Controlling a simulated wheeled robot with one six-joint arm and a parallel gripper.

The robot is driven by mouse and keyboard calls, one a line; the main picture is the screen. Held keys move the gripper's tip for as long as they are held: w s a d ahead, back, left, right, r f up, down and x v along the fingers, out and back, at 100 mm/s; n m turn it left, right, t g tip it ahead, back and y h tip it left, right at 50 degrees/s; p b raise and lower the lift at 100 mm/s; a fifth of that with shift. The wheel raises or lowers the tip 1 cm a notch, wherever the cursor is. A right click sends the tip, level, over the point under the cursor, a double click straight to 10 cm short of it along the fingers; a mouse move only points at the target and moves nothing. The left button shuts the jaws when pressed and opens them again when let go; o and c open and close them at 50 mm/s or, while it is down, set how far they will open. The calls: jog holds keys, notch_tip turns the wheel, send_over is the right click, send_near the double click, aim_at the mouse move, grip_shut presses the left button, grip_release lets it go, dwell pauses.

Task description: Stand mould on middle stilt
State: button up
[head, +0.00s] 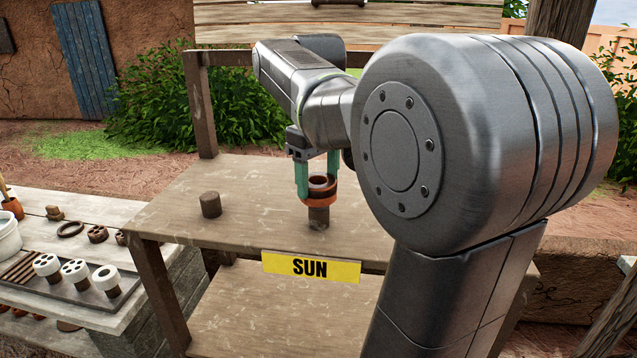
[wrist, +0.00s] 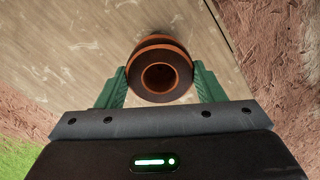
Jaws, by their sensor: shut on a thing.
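The mould (head: 321,198) is a round ring-shaped piece with an orange-brown outside, a dark top and a hole. My gripper (head: 318,186) is shut on it, with a green finger on each side. In the wrist view the mould (wrist: 160,56) sits between the fingers (wrist: 159,70) and its hole faces the camera. A short brown stilt (head: 319,217) stands directly below the mould in the head view; I cannot tell whether they touch. Another stilt (head: 210,204) stands empty to the left. My arm hides the right part of the shelf, so a stilt there would be hidden.
The wooden shelf (head: 165,215) carries a yellow SUN sign (head: 311,267) on its front edge. A wooden post (head: 200,105) rises at its back left. A lower bench (head: 30,200) at the left holds white perforated pieces (head: 75,272) on a dark tray. Shelf space between the stilts is clear.

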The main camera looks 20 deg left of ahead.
aim_at(318, 180)
jog(key=shift+f, duration=0.7)
jog(key=o, duration=1.1)
jog(key=shift+f, duration=0.1)
notch_tip(318, 180, up, 12)
jog(key=shift+r+p, duration=0.1)
jog(key=shift+p, duration=0.25)
